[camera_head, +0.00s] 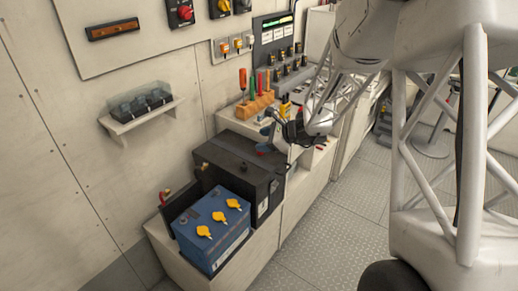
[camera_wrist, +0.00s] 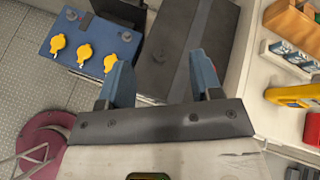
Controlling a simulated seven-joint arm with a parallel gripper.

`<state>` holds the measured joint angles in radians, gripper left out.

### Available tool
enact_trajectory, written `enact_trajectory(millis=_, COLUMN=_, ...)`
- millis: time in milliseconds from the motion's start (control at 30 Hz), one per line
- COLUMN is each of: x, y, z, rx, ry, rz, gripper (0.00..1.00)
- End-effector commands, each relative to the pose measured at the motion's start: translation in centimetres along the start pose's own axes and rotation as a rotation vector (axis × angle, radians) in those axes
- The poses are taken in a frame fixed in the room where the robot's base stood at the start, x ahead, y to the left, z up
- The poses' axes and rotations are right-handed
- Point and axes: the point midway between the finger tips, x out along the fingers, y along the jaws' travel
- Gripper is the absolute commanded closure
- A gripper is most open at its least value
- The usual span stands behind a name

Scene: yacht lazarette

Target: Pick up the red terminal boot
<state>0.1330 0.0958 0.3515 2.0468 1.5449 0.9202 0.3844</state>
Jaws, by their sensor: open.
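A small red piece (camera_head: 163,198) stands at the left of the blue battery in the head view. Another small red thing (camera_head: 320,147) lies on the bench past my gripper, and a red piece (camera_wrist: 312,128) shows at the right edge of the wrist view. I cannot tell for sure which is the terminal boot. My gripper (camera_head: 266,147) is over the bench by the black box. In the wrist view, its two blue fingers (camera_wrist: 159,72) are apart with nothing between them, above the black box (camera_wrist: 188,45).
The blue battery (camera_head: 212,226) with yellow caps stands at the near bench end. A wooden block (camera_head: 254,104) with upright tools and a yellow meter (camera_wrist: 296,94) are farther along. A wall shelf (camera_head: 142,115) holds a clear-sided bin. The floor at right has clear room.

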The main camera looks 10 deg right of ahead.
Motion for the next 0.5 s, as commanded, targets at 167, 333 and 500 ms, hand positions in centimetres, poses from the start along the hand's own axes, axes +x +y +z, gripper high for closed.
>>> enact_trajectory(millis=167, x=2.5, y=-2.7, z=-4.3, rx=0.172, ry=-0.025, rz=-0.090, gripper=0.41)
enact_trajectory(millis=333, x=4.4, y=-5.0, z=-8.4, rx=0.328, ry=-0.047, rz=-0.177, gripper=0.41)
enact_trajectory(millis=500, x=5.7, y=-6.6, z=-11.7, rx=0.444, ry=-0.063, rz=-0.247, gripper=0.41)
